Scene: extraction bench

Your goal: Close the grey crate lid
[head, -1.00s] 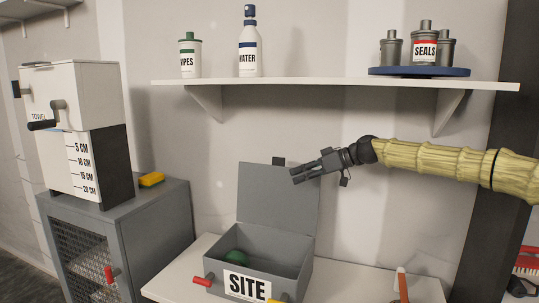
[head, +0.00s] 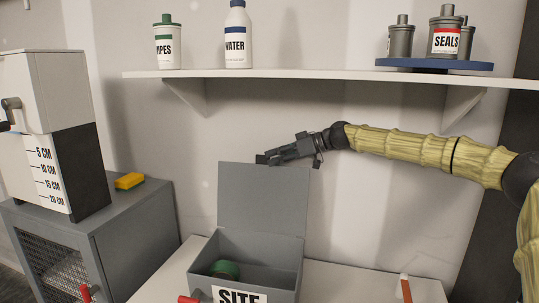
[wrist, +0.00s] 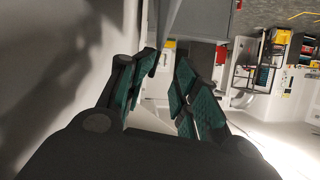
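The grey crate (head: 263,247) stands on the white bench, and a white label on its front reads SITE. Its grey lid (head: 263,198) stands upright at the back, so the crate is open. My gripper (head: 268,157) is at the lid's top edge, near its dark tab; I cannot tell whether it touches. In the wrist view, my gripper's fingers (wrist: 167,65) are apart with nothing between them. A grey panel, apparently the lid (wrist: 203,18), lies just beyond the fingertips there.
A green roll (head: 225,268) lies in the crate. A shelf (head: 320,75) with bottles and canisters runs above my arm. A grey cabinet (head: 135,225) with a yellow sponge (head: 129,181) stands at left. An orange-and-white tool (head: 405,288) is at right on the bench.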

